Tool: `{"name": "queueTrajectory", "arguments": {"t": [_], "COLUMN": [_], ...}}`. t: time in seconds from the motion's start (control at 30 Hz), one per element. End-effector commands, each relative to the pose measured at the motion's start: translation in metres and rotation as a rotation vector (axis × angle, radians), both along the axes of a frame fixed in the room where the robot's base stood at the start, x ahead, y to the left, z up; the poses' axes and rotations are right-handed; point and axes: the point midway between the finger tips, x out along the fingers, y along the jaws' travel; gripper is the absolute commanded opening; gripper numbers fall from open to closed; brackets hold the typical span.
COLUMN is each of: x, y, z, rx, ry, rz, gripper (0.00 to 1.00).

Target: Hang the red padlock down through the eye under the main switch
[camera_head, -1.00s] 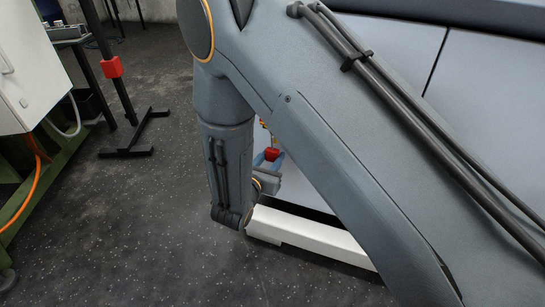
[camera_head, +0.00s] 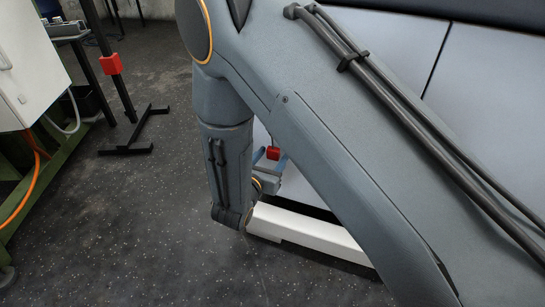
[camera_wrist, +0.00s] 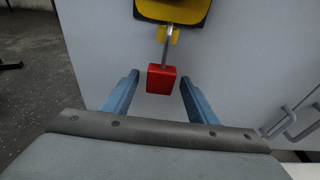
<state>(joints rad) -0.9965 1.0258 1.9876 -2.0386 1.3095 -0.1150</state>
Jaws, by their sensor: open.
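The red padlock (camera_wrist: 161,79) hangs upright in the wrist view, with its grey shackle upward. The shackle's top meets the small yellow eye (camera_wrist: 174,36) under the black and yellow main switch (camera_wrist: 172,10); the hole itself is too small to make out. My gripper (camera_wrist: 159,76) is open, one blue finger on each side of the padlock body, with visible gaps to both. In the head view the padlock (camera_head: 273,153) shows as a small red block by my gripper's fingers (camera_head: 270,157). My arm hides the switch and eye there.
The pale cabinet front (camera_wrist: 95,55) is close behind the padlock, with grey handles (camera_wrist: 290,122) at right. A white cabinet on a green frame (camera_head: 28,75) and a black stand with a red block (camera_head: 110,64) are at left. Dark floor between is clear.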

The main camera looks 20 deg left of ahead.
Motion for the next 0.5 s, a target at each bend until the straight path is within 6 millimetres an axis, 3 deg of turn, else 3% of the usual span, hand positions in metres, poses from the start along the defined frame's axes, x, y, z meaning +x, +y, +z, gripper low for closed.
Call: {"name": "queueTrajectory", "arguments": {"t": [0.23,0.5], "x": [-0.010,-0.052], "y": [0.001,0.005], "z": [0.002,0.012], "rx": [-0.002,-0.001], "ry": [0.001,0.000], "rz": [0.001,0.003], "gripper": [0.53,0.53]}}
